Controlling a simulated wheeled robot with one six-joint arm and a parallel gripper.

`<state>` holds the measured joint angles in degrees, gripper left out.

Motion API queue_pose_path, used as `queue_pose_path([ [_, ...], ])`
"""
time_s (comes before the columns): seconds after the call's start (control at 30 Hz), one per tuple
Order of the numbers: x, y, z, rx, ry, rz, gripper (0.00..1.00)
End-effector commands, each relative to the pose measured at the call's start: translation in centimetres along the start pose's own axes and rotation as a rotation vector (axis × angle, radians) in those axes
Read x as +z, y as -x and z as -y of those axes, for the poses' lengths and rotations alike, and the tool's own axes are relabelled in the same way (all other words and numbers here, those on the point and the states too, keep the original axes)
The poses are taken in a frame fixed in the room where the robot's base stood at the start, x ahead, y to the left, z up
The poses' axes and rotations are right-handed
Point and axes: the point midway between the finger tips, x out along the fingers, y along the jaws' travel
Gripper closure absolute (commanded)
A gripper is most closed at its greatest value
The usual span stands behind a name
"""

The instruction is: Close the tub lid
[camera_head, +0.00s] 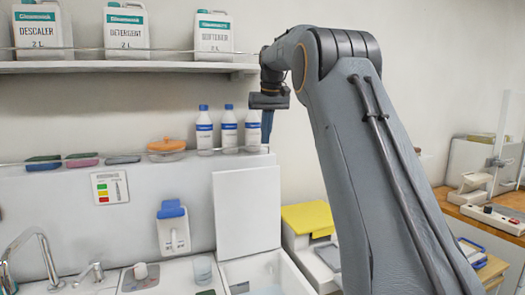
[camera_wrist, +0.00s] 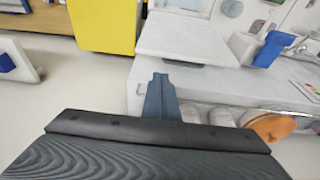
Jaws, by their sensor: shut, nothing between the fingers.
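The tub (camera_head: 268,268) is a white basin at the bottom centre of the head view, partly cut off by the frame. Its white lid (camera_head: 247,212) stands open and upright at the tub's back, against the low wall. A pale flat panel in the wrist view (camera_wrist: 188,38) looks like the same lid. My gripper (camera_head: 266,141) points down above the lid's top right corner, near the shelf ledge. It is shut and empty. In the wrist view its closed fingers (camera_wrist: 160,80) appear just short of the lid's edge; I cannot tell whether they touch.
Bottles (camera_head: 229,129) and an orange-lidded bowl (camera_head: 166,147) stand on the ledge (camera_head: 100,168) left of my gripper. A blue-topped dispenser (camera_head: 173,228) hangs left of the lid. A yellow-topped bin (camera_head: 308,217) stands right of the tub. A shelf (camera_head: 120,67) runs above.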

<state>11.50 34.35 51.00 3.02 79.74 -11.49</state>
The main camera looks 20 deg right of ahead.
Motion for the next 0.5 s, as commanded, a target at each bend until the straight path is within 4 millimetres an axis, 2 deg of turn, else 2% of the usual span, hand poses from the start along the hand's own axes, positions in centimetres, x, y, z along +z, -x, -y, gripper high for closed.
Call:
queue_pose_path([
  [0.17, 0.0, -2.0, 0.2, -0.001, 0.002, 0.003, 1.0],
  [0.5, 0.1, -7.6, 0.1, -0.001, 0.001, 0.002, 1.0],
])
